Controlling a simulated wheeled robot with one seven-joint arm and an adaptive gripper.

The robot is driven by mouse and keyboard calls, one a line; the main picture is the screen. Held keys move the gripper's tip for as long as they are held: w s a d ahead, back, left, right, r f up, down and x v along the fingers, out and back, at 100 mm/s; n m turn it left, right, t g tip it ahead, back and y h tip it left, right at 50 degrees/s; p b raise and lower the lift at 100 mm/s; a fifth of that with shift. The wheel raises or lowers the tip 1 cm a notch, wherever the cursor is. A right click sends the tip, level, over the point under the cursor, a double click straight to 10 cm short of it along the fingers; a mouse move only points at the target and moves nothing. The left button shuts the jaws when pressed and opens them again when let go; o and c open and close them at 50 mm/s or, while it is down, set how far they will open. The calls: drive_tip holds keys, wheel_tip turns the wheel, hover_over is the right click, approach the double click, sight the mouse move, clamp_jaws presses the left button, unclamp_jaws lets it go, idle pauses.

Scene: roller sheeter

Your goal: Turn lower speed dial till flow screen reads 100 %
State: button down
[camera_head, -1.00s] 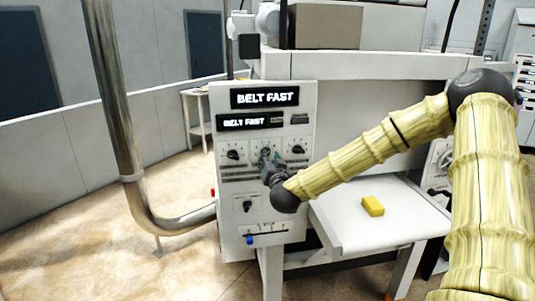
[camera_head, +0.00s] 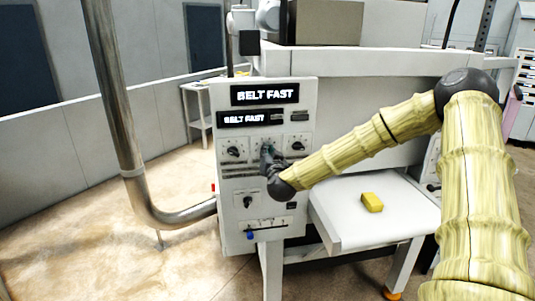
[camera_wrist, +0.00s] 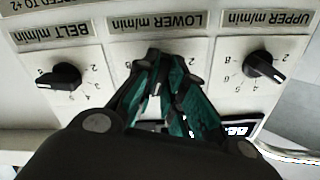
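The control panel (camera_head: 232,185) stands left of the machine. Its large upper screen (camera_head: 265,94) and the smaller screen (camera_head: 243,119) below both read "BELT FAST"; no percentage is readable. The wrist view is upside down. It shows the lower dial's plate (camera_wrist: 126,30), labelled "LOWER m/min", between the belt dial (camera_wrist: 62,77) and the upper dial (camera_wrist: 264,66). My gripper (camera_wrist: 160,68) is at the lower dial, its teal fingers drawn together around the knob.
Neighbouring knobs sit close on both sides of my gripper. Below are another knob (camera_head: 247,201) and a blue-handled lever (camera_head: 250,236). A white tray (camera_head: 340,235) with a yellow block (camera_head: 372,202) juts out to the right. A metal pipe (camera_head: 117,100) stands left.

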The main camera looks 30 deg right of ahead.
drive_tip(key=shift+f+m+b, duration=0.15)
drive_tip(key=shift+m+b, duration=0.15)
drive_tip(key=shift+b, duration=0.35)
drive_tip(key=shift+m+b, duration=3.5)
drive_tip(key=shift+b, duration=0.85)
drive_tip(key=c, duration=1.5)
unclamp_jaws()
drive_tip(key=shift+d, duration=0.1)
drive_tip(key=shift+s, duration=0.1)
